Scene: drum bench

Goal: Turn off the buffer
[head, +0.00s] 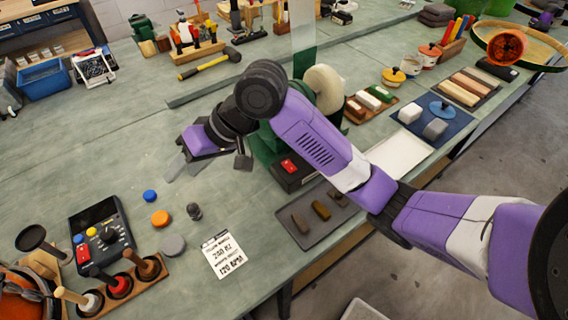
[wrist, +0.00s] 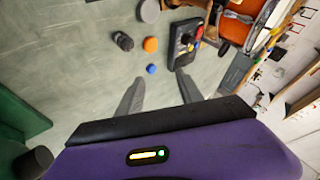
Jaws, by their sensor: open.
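The buffer is a green bench machine with a pale round wheel (head: 323,88), mostly hidden behind my arm. A black switch box (head: 290,178) with a red switch (head: 289,165) sits at its front. I cannot tell the switch's position or whether the wheel is spinning. My gripper (head: 184,168) is left of the switch box, above the bench, with its fingers apart and nothing between them. A green surface (wrist: 20,125), probably the buffer's, shows at the left edge there; the red switch is not visible.
A black control box with coloured buttons (head: 101,235) stands at left, near blue (head: 150,196), orange (head: 160,218) and grey (head: 173,245) discs. A printed card (head: 223,255) and a dark tray of bars (head: 318,218) lie near the front edge.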

